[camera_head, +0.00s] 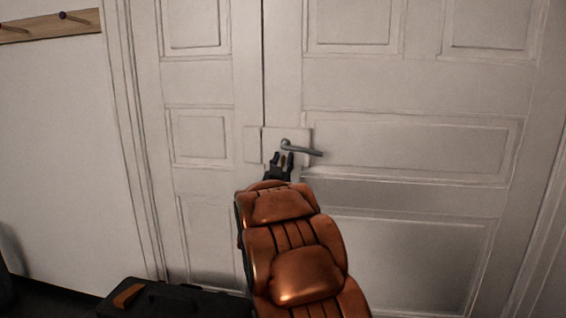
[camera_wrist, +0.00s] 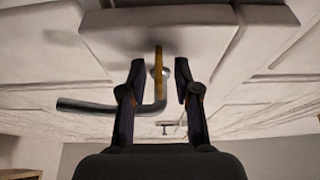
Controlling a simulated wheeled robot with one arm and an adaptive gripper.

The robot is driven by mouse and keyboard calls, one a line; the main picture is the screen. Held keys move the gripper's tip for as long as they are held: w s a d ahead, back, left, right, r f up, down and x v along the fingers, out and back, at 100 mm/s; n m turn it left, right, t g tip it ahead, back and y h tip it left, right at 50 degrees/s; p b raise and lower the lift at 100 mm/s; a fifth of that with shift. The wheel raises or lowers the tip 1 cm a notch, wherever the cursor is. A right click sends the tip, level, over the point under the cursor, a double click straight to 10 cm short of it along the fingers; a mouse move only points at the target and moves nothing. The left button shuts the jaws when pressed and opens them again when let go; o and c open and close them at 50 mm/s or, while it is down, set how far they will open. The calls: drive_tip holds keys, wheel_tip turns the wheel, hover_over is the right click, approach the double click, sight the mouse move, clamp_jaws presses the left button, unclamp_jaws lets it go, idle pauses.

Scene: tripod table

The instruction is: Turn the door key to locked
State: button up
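The brass-coloured door key (camera_wrist: 158,58) shows in the wrist view as a thin upright shape at the lock plate (camera_wrist: 200,35). My gripper (camera_wrist: 160,76) is open, with one dark finger on each side of the key and a visible gap to each. The grey door handle (camera_wrist: 90,106) is beside the key and bends off to the left there. In the head view my gripper (camera_head: 282,159) is just below the handle (camera_head: 303,148), in front of the plate (camera_head: 272,140). The key is too small and covered to make out clearly there.
The white panelled double door (camera_head: 400,85) fills most of the head view. A wooden hook rail (camera_head: 48,26) is on the wall at upper left. The handle is close to my fingers. The door face around the plate is otherwise clear.

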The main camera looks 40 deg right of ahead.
drive_tip(key=shift+c, duration=0.4)
clamp_jaws()
